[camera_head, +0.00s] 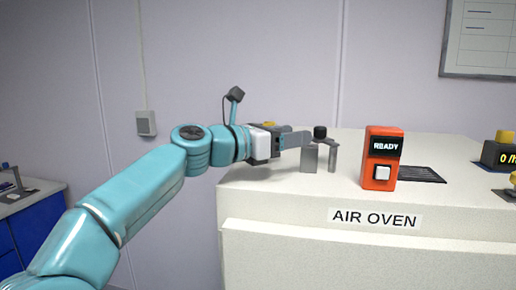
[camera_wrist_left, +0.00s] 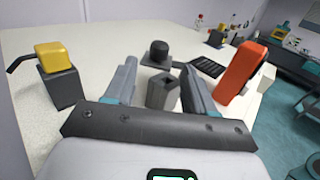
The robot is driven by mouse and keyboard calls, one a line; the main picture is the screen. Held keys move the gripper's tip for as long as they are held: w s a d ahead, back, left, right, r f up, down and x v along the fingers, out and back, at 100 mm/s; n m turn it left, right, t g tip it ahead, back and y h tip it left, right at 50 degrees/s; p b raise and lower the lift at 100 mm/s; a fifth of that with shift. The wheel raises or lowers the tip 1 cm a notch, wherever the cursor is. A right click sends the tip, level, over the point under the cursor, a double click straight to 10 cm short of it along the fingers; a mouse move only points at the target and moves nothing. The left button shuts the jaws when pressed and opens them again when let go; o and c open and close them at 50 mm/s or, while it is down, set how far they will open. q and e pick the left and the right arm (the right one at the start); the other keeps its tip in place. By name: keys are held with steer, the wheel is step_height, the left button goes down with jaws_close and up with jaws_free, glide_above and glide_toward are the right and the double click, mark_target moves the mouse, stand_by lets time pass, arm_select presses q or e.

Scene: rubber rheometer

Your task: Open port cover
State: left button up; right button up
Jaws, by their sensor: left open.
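A black knob (camera_head: 320,132) sits on a grey plate on top of the white air oven (camera_head: 300,250); I take this to be the port cover. The knob (camera_wrist_left: 158,50) and its plate also show in the left wrist view, beyond the fingers. A short grey square post (camera_wrist_left: 163,91) with a dark recess in its top stands nearer, between my fingers' lines. In the head view, grey uprights (camera_head: 310,158) stand below the knob. My left gripper (camera_head: 303,139) is open, just left of the knob; its fingers (camera_wrist_left: 160,67) hold nothing. My right gripper is not in view.
An orange box (camera_head: 381,158) reading READY, with a white button, stands right of the knob. A dark slotted grille (camera_head: 421,174) lies beside it. A block with a yellow top (camera_wrist_left: 57,65) stands left of my fingers. The oven's front top is clear.

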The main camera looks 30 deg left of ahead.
arm_select(q)
steer(key=b+v, duration=0.1)
steer(key=v, duration=0.8)
steer(key=shift+s+a, duration=0.1)
steer(key=shift+s, duration=0.15)
steer(key=shift+f, duration=0.1)
